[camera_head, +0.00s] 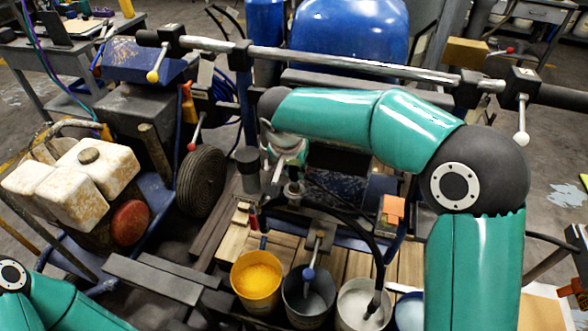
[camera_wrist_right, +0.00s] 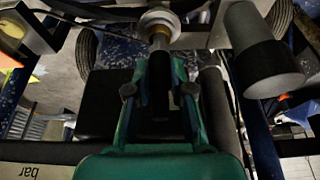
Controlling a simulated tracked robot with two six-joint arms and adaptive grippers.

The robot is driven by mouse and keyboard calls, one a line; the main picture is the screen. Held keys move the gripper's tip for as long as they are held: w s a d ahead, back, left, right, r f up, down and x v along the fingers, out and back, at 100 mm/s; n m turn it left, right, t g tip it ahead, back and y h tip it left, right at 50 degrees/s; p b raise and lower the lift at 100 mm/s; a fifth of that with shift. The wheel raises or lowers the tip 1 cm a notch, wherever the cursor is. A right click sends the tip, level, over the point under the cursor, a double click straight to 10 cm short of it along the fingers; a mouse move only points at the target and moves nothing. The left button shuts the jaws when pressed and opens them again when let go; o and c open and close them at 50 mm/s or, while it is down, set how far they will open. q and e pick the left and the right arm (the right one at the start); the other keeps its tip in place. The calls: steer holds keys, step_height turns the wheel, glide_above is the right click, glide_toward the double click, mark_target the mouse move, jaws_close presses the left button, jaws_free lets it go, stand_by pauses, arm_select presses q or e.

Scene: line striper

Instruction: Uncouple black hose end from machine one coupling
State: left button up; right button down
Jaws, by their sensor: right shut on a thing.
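My right gripper (camera_head: 291,178) reaches down into the middle of the machine in the head view, below my bent green arm. In the right wrist view its two fingers (camera_wrist_right: 160,90) are closed on the black hose end (camera_wrist_right: 158,82). Just beyond the hose end is the brass-coloured coupling (camera_wrist_right: 160,42) under a pale round fitting. The hose end lines up with the coupling; I cannot tell whether they are joined or slightly apart. In the head view this joint is mostly hidden by my wrist. My left gripper is out of view; only my left arm shows at bottom left.
Buckets of yellow (camera_head: 256,279), grey (camera_head: 308,297) and white (camera_head: 362,305) stand in front. A black hose (camera_head: 374,245) curves down into the white one. A metal handlebar (camera_head: 350,66) crosses behind my arm. A grey cylinder (camera_wrist_right: 262,55) stands close on the right in the wrist view.

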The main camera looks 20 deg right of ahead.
steer(key=shift+r+p, duration=1.05)
steer(key=shift+r, duration=0.8)
